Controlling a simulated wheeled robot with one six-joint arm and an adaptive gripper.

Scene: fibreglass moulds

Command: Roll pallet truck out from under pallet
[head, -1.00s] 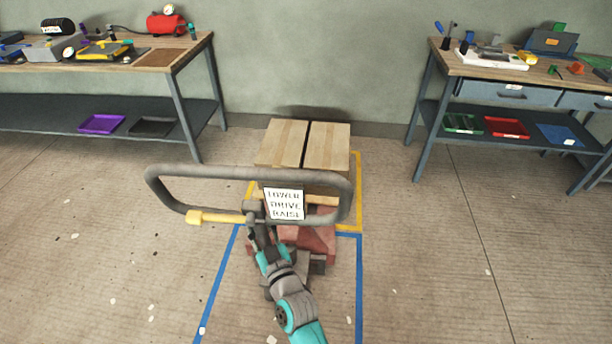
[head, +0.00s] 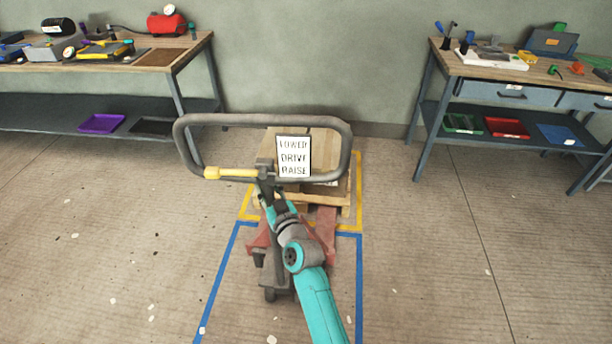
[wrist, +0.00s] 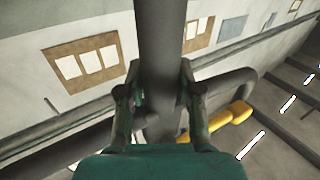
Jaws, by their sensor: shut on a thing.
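The pallet truck's grey loop handle (head: 345,150) stands in front of the load, with a yellow lever (head: 232,173) and a LOWER/DRIVE/RAISE sign (head: 293,156). Its red body (head: 325,232) shows on both sides of my arm, in front of the pallet. The wooden pallet (head: 345,198) carries light brown boxes (head: 328,142) inside the yellow floor outline. My gripper (wrist: 160,85) is shut on a grey bar of the handle in the wrist view. The forks under the pallet are hidden, so I cannot tell how far in they reach.
Blue floor lines (head: 359,285) mark a bay in front of the yellow outline (head: 358,180). A workbench (head: 172,62) stands at back left and another (head: 455,68) at back right. The floor on both sides is open, with small pale specks. The wall is close behind the load.

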